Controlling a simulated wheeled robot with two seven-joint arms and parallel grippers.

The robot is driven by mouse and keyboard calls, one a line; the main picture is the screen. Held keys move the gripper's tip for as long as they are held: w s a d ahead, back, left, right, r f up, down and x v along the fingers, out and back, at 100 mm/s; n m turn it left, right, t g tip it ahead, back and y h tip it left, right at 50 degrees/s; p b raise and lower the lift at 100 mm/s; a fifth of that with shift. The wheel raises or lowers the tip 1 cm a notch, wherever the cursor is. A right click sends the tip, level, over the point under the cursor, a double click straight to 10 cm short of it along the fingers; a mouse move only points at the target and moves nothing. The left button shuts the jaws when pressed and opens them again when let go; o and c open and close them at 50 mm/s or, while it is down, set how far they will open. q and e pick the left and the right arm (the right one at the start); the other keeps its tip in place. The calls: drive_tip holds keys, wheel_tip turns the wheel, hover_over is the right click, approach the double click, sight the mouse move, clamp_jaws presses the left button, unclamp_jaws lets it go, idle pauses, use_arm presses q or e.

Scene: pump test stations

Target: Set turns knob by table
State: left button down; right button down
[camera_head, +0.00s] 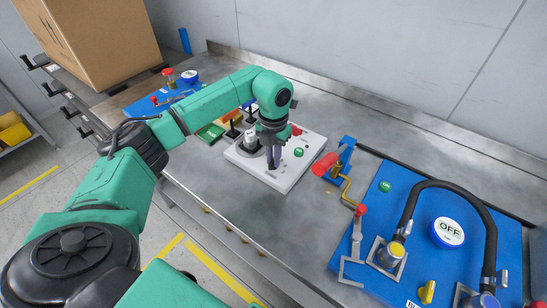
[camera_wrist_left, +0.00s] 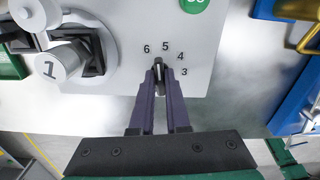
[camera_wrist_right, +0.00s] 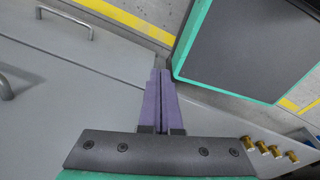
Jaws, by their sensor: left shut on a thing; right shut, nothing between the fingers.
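The turns knob (camera_wrist_left: 158,66) is a small dark knob on a white panel (camera_wrist_left: 120,100), with the numbers 6, 5, 4 and 3 printed around it. In the left wrist view its far end is near the 5. My left gripper (camera_wrist_left: 159,80) is shut on the knob, and its fingers hide part of the dial. In the head view the left gripper (camera_head: 272,166) reaches down to the white box (camera_head: 285,183), and the knob is hidden. My right gripper (camera_wrist_right: 163,76) is shut and empty, away from the panel. No lookup table is readable.
The white box also has a green button (camera_head: 299,152) and a fixture marked 1 (camera_wrist_left: 52,66). A red-handled blue fixture (camera_head: 325,164) is close by. A cardboard box (camera_head: 100,40) stands back left.

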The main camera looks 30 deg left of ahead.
use_arm(q)
drive_tip(key=shift+r+n, duration=0.1)
drive_tip(key=shift+n, duration=2.2)
drive_tip(key=c, duration=0.9)
unclamp_jaws()
wheel_tip(320, 180, up, 14)
drive_tip(key=shift+r+b, duration=0.25)
drive_tip(key=shift+b, duration=0.1)
